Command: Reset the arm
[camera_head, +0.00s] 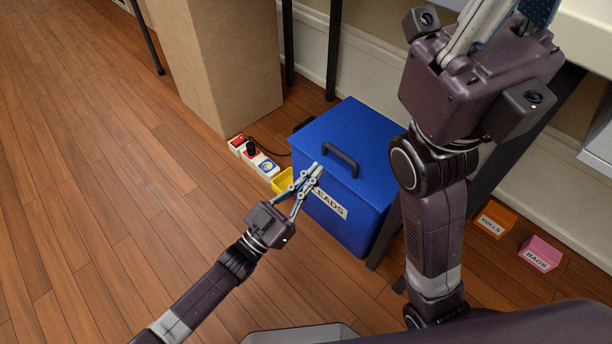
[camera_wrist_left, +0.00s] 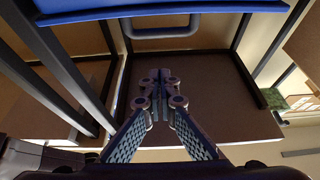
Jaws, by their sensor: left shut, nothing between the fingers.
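My left gripper (camera_head: 316,170) reaches in from the lower left in the head view. Its fingers are together and hold nothing. It appears in front of a blue box with a dark handle, but I cannot tell how far apart they are. In the left wrist view the shut fingers (camera_wrist_left: 161,80) point up the middle of the picture. My right arm rises on the right of the head view, and its gripper (camera_head: 490,22) is at the top edge. The right fingertips are cut off, so their state is unclear.
The blue box (camera_head: 330,135) has a label ending in "EADS". Beside it are a yellow container (camera_head: 282,181) and a power strip (camera_head: 252,156). A cardboard box (camera_head: 225,60) stands behind. Orange (camera_head: 494,219) and pink (camera_head: 540,254) boxes lie right. The wooden floor at left is clear.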

